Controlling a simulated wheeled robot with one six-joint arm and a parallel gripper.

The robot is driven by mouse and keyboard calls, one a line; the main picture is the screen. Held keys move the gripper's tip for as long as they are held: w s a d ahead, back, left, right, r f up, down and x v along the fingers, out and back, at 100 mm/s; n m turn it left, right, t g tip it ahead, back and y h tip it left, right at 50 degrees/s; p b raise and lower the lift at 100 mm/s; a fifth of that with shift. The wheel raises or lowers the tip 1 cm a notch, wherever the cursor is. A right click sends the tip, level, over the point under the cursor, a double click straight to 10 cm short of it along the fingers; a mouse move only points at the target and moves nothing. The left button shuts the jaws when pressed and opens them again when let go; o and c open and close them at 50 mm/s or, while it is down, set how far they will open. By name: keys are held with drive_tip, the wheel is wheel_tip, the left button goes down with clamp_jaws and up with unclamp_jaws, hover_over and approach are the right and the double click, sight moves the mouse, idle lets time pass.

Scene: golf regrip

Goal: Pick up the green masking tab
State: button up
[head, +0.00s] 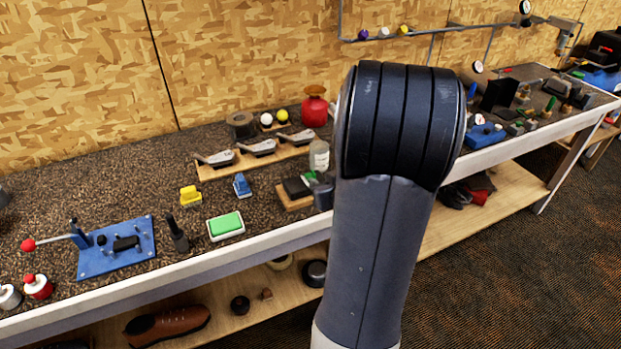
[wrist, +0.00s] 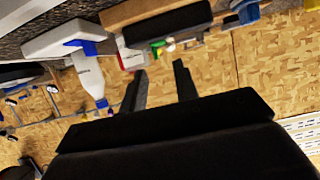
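A small green piece (head: 308,176), which may be the green masking tab, shows at the right end of a black block on a wooden base (head: 296,202), partly hidden by my arm. In the wrist view, a small green piece (wrist: 157,44) lies beyond my fingertips, close to the black block (wrist: 168,27); I cannot tell whether it is the same piece. A larger green pad (head: 226,223) sits in a white tray at the bench front. My gripper (wrist: 159,68) is open, with nothing visible between its fingers. My arm mostly hides it in the head view.
A clear bottle (head: 319,155) stands close behind the wooden base. A blue brush-like block (head: 242,185), a yellow block (head: 190,196) and a blue lever fixture (head: 117,248) stand to the left. A wooden rack (head: 207,173) holds club heads behind. Bare bench top lies between them.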

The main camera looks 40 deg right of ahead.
drive_tip(key=shift+d+p+x, duration=0.15)
drive_tip(key=shift+p+x, duration=0.05)
drive_tip(key=shift+x, duration=1.2)
drive_tip(key=shift+d+p+x, duration=0.15)
drive_tip(key=shift+x, duration=1.25)
drive_tip(key=shift+r, duration=0.1)
drive_tip(key=shift+c, duration=0.6)
clamp_jaws()
